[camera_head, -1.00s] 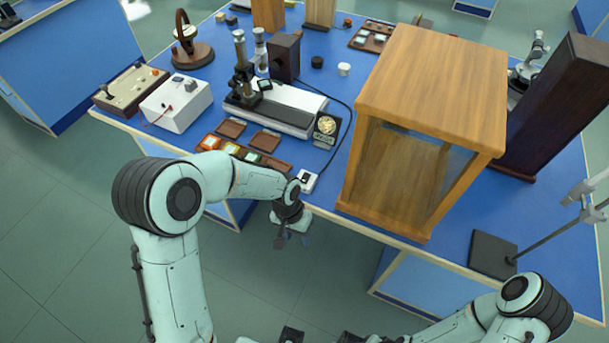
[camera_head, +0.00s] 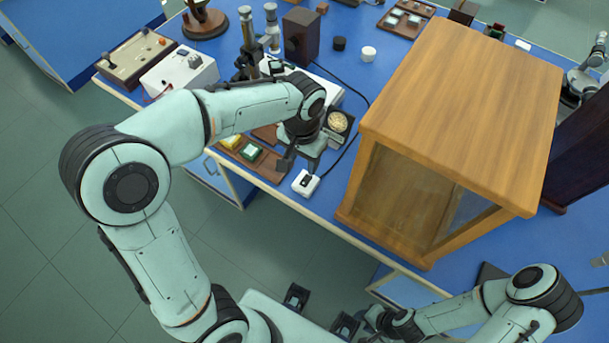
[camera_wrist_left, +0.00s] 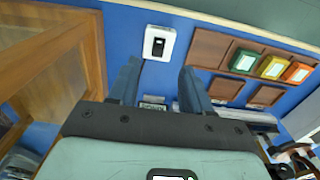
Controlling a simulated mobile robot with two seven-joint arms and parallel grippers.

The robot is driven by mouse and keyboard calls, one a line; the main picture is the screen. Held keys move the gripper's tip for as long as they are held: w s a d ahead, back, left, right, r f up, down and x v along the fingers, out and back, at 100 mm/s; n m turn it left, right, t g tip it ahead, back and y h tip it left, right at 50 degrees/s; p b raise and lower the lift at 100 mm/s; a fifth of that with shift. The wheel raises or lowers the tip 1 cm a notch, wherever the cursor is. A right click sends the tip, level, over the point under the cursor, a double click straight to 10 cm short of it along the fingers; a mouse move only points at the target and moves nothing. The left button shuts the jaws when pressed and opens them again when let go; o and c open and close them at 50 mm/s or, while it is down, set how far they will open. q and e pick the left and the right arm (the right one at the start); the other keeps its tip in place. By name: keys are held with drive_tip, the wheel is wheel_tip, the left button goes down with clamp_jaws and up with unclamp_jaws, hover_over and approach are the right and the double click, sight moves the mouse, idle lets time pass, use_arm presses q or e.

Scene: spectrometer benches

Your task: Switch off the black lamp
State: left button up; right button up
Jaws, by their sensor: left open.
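The black lamp (camera_head: 300,38) is a dark box-shaped housing at the back of the bench in the head view. A dark cable runs from it, past the wooden case, toward a small white switch box (camera_head: 306,183) near the bench's front edge. The switch box also shows in the left wrist view (camera_wrist_left: 158,43), with a black rocker on its face. My left gripper (camera_head: 298,160) is over the bench, just behind the switch box in the head view. In the left wrist view its two fingers (camera_wrist_left: 159,70) are apart and empty, with the switch box beyond their tips. My right gripper is unclear near the bottom edge.
A wooden glass-fronted case (camera_head: 460,95) stands right of the switch box. Wooden trays with coloured slides (camera_wrist_left: 243,61) lie on the other side. A microscope-like instrument (camera_head: 248,45) and a white box (camera_head: 180,72) stand farther left.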

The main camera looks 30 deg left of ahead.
sight(303, 184)
use_arm(q)
wheel_tip(303, 184, down, 10)
drive_tip(key=shift+w+f+b, duration=0.1)
drive_tip(key=shift+b, duration=0.4)
use_arm(e)
drive_tip(key=shift+s+f, duration=0.25)
drive_tip(key=shift+f, duration=0.45)
